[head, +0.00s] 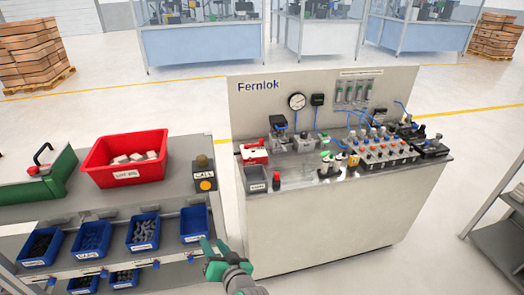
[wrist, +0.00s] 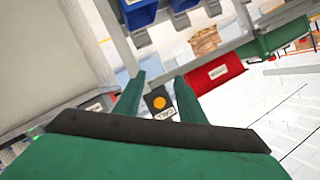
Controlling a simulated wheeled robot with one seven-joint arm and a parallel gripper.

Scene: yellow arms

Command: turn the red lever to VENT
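The Fernlok bench (head: 330,225) stands right of centre in the head view, with valves and fittings on its top. A red block with pale marks (head: 254,155) sits at its left end, and a small red-topped part (head: 277,181) stands at the front left edge. Neither is clear enough to tell as the red lever, and no VENT mark is readable. My gripper (head: 213,246) is low in front of the gap between the bench and the left shelf unit, apart from both. In the wrist view my gripper (wrist: 159,76) is open with nothing between its fingers.
A call-button box (head: 204,178) stands at the left table's right end; it also shows in the wrist view (wrist: 160,102). Blue bins (head: 144,229) fill the shelf below.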

